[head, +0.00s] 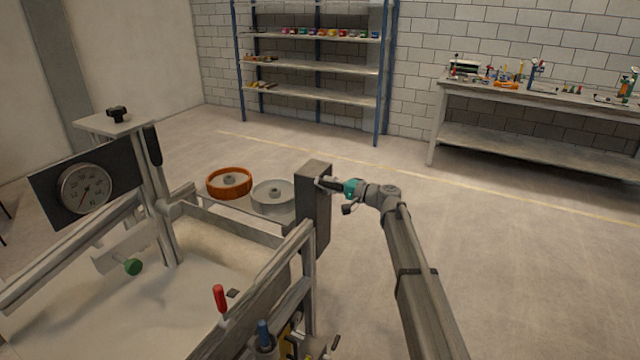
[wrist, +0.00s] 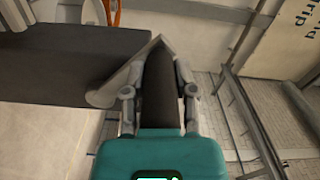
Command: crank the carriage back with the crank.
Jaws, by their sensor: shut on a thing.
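My gripper (head: 330,185) is at the right side of a dark upright box (head: 315,210) on the sandbed frame's corner. In the wrist view the gripper's fingers are closed around a dark tapered crank handle (wrist: 159,92). A grey crank arm (wrist: 122,82) runs beside the handle, next to the dark box (wrist: 60,62). In the head view the crank is mostly hidden by the gripper. A pale plate (head: 115,256) with a green knob (head: 133,267) stands over the sand at the left; I cannot tell whether it is the carriage.
The sandbed's metal rail (head: 265,275) runs along its near right side, with a red handle (head: 219,298) close by. An orange wheel (head: 228,192) and a grey wheel (head: 273,205) sit behind the bed. A dial gauge (head: 85,188) is at left. The floor at right is clear.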

